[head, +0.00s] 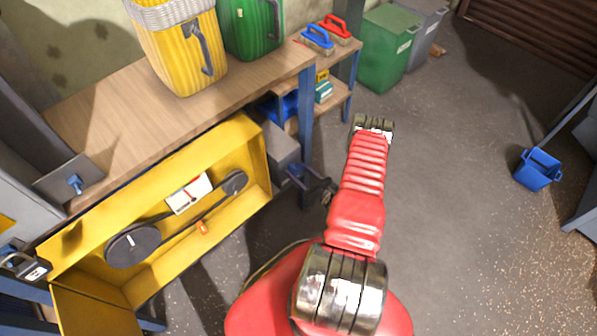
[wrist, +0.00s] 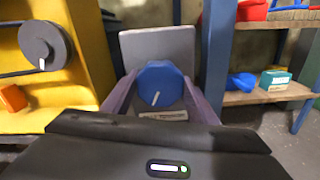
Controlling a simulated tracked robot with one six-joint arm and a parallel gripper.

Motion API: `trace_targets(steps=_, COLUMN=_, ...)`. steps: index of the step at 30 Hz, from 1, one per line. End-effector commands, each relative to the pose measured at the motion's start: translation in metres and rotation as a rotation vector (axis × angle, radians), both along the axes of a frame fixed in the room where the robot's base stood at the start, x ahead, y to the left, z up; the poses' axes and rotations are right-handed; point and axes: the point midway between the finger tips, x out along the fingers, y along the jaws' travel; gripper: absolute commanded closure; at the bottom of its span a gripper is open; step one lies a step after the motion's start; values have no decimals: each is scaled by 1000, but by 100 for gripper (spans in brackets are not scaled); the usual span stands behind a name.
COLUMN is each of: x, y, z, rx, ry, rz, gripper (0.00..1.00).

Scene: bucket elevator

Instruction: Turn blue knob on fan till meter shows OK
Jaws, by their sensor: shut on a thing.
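The blue knob (wrist: 160,78) is on a grey unit (wrist: 155,45) beside the yellow housing; its white mark runs nearly upright, leaning slightly right. My gripper (wrist: 160,92) is shut on the knob, with one finger on each side of it. In the head view my gripper (head: 299,177) reaches the grey unit (head: 281,147) under the bench; the knob is hard to make out there. The meter (head: 189,194) is a white panel with a red needle inside the yellow housing (head: 255,160). Its lettering is too small to read.
Two dark pulleys (head: 132,244) (head: 235,184) with a belt sit in the yellow housing. A wooden bench (head: 110,120) with yellow and green containers stands above. A blue bench leg (head: 306,110) is close behind my gripper. Open floor (head: 450,190) lies to the right.

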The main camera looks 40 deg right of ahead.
Motion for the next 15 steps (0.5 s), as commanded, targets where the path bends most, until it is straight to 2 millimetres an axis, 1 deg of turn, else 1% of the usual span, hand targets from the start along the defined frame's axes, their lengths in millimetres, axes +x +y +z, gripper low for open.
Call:
trace_targets(steps=5, x=0, y=-2, z=0, rx=115, ry=3, rz=-4, gripper=69)
trace_targets(steps=15, x=0, y=-2, z=0, rx=410, ry=12, rz=-4, gripper=69)
